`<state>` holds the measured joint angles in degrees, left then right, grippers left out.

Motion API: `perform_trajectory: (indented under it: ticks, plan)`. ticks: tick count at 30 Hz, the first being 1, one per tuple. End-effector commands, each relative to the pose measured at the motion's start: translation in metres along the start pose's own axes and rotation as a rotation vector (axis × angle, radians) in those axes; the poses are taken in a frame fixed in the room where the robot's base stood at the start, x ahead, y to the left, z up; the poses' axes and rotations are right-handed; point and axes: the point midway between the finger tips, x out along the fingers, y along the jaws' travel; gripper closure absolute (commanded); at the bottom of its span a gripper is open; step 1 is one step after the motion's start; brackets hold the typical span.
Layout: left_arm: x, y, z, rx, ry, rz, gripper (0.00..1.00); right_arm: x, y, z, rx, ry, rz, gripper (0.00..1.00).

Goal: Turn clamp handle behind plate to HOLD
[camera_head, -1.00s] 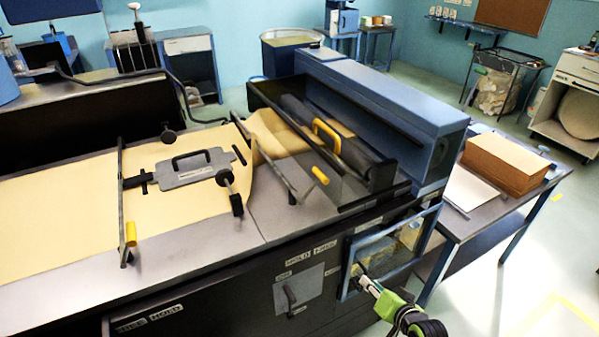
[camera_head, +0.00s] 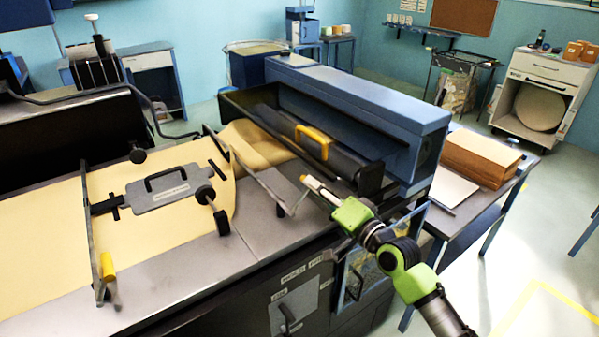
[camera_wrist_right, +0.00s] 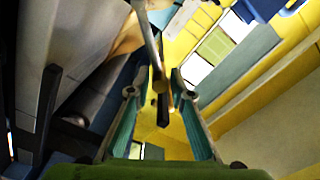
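The grey plate (camera_head: 158,188) with a black handle lies on the kraft paper (camera_head: 45,225). One clamp bar (camera_head: 92,225) with a yellow grip (camera_head: 107,266) crosses the paper left of the plate. Another clamp bar (camera_head: 255,178) runs right of the plate; my right gripper largely hides its grip end in the head view. My right gripper (camera_head: 318,188) is at that end, above the bench's front edge. In the right wrist view, its fingers (camera_wrist_right: 160,98) are apart, with the clamp's bar end (camera_wrist_right: 157,75) between them. Contact is not clear. My left gripper is out of view.
A dark roller trough with a yellow handle (camera_head: 313,140) and a long blue housing (camera_head: 360,105) stand just behind my right gripper. HOLD/FREE labels (camera_head: 293,272) are on the front panel. A side table (camera_head: 450,188) with a brown stack (camera_head: 480,158) stands at the right.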

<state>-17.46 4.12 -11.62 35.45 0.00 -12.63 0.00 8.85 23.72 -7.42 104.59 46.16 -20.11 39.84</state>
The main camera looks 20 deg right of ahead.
Motion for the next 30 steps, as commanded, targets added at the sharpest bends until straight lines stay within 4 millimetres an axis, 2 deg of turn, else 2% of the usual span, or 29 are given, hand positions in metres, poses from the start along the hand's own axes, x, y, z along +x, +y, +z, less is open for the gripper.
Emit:
perform_trajectory:
  ticks: [1,6,12,18,25,26,28,30]
  plan:
    - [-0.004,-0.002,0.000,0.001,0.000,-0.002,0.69,0.011,-0.002,-0.002,0.000,0.001,0.000,0.79]
    - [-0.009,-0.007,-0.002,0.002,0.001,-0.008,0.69,0.041,-0.002,-0.002,-0.001,0.001,0.000,0.79]
    - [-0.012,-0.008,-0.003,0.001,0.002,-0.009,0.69,0.063,0.000,0.000,-0.001,0.000,0.001,0.79]
    - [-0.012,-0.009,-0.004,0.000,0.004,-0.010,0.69,0.071,0.001,0.000,-0.002,0.001,0.001,0.79]
    - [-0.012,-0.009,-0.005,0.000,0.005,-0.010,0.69,0.071,0.001,0.000,-0.002,0.000,0.001,0.79]
    - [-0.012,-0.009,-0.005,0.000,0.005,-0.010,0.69,0.071,0.001,0.000,-0.002,0.000,0.001,0.82]
    - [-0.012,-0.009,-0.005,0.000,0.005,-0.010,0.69,0.071,0.001,0.000,-0.002,0.000,0.001,1.00]
    - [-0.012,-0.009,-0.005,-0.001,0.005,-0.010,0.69,0.071,0.001,0.000,-0.002,0.000,0.001,1.00]
